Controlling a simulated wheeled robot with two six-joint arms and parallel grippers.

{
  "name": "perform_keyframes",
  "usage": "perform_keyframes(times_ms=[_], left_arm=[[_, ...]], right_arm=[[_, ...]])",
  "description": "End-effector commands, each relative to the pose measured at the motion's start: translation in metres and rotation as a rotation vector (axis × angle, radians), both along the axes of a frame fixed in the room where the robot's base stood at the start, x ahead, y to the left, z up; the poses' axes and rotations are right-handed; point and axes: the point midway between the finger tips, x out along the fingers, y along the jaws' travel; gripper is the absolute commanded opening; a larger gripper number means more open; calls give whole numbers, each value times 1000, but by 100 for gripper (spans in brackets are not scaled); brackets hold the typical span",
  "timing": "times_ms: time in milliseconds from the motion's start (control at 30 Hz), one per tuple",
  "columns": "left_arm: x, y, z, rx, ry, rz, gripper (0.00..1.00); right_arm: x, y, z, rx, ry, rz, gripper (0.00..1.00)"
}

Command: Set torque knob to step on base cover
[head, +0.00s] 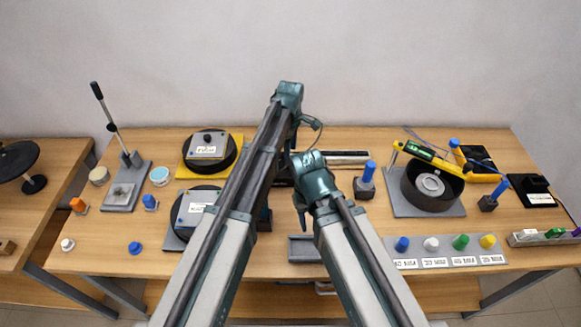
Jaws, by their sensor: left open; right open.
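At the right, a yellow tool (436,157) with a green display lies over a black round housing (428,203) on a grey plate. A blue knob (454,143) shows near the tool's right part. I cannot tell which knob is the torque knob or which part is the base cover. My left gripper (311,128) is open above the back middle of the table, left of the yellow tool. My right gripper (301,208) is open above the table's middle, lower and well left of the housing. Neither is seen touching anything. My arms hide part of the middle.
Two labelled grey boxes (208,146) sit on black discs at the left. A lever stand (124,186) rises beside them. Blue-topped posts (365,178) stand near the housing. A grey strip with coloured knobs (447,259) lies at the front right. The front left has some bare tabletop.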

Motion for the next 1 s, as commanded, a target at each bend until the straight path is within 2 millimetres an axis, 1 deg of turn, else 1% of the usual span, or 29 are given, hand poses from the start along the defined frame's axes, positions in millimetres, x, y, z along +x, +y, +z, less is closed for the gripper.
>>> perform_keyframes(times_ms=[33, 200, 300, 400, 667, 700, 767, 800, 867, 1000], left_arm=[[0, 0, -15, 0, 0, 0, 69], [0, 0, -38, 0, 0, 0, 69], [0, 0, -45, 0, 0, 0, 69], [0, 0, -49, 0, 0, 0, 69], [0, 0, -48, 0, 0, 0, 69], [0, 0, -48, 0, 0, 0, 65], [0, 0, -48, 0, 0, 0, 55], [0, 0, -48, 0, 0, 0, 47], [0, 0, -48, 0, 0, 0, 37], [0, 0, -48, 0, 0, 0, 11]], right_arm=[[0, 0, -15, 0, 0, 0, 50], [0, 0, -38, 0, 0, -1, 50], [0, 0, -45, 0, 0, -1, 50], [0, 0, -49, 0, 0, -1, 50], [0, 0, -48, 0, 0, -1, 50], [0, 0, -48, 0, 0, -1, 50], [0, 0, -48, 0, 0, -1, 50], [0, 0, -48, 0, 0, -1, 50], [0, 0, -48, 0, 0, -1, 50], [0, 0, -48, 0, 0, -1, 50]])
